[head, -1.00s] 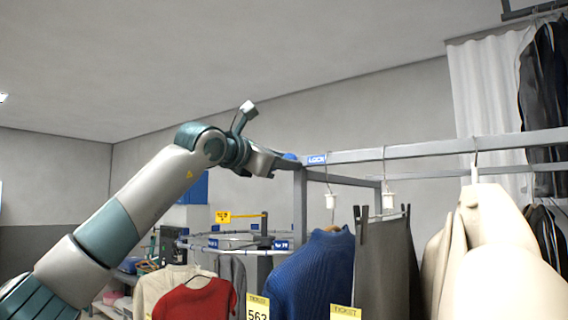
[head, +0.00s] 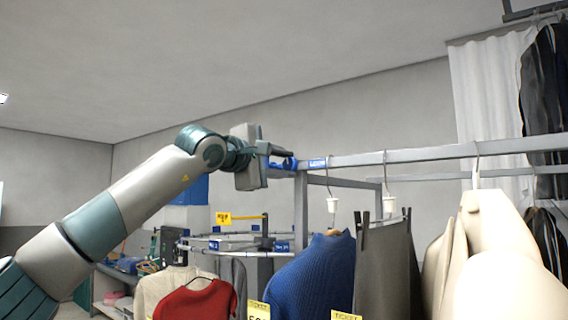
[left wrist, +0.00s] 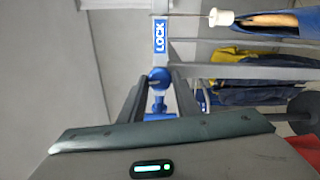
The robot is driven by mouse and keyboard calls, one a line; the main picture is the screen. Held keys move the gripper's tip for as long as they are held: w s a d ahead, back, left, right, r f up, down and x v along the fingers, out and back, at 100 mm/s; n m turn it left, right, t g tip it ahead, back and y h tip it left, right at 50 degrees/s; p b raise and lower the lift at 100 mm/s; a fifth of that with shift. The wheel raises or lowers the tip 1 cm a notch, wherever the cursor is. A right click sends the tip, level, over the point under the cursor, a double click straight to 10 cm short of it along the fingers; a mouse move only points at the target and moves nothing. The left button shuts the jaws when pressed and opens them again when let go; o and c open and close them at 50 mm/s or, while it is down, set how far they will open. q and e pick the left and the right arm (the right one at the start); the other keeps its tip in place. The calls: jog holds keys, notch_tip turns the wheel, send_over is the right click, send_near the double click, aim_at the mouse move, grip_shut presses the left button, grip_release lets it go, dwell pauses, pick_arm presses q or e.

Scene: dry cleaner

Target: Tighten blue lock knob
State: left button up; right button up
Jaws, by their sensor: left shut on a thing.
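The blue lock knob (head: 290,163) sits at the left end of the grey rack rail (head: 430,152), beside the blue LOCK label (head: 317,163). My left gripper (head: 283,161) reaches in from the left and is shut on the knob. In the left wrist view the knob (left wrist: 160,77) lies between the two dark fingers, with the LOCK label (left wrist: 160,37) just above it. The fingers partly hide the knob in the head view. My right gripper is not in view.
Below the rail hang a blue sweater (head: 312,280), grey trousers (head: 385,265) and cream coats (head: 500,250). A red garment (head: 200,300) hangs lower left. The space above the rail is clear.

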pick_arm(q)
jog(key=shift+m, duration=0.9)
jog(key=o, duration=1)
jog(key=shift+s+a+f, duration=0.1)
jog(key=shift+s+a, duration=0.1)
jog(key=shift+s, duration=0.15)
jog(key=b+v, duration=0.8)
jog(key=v, duration=0.8)
jog(key=shift+s+a, duration=0.15)
jog(key=shift+s, duration=0.1)
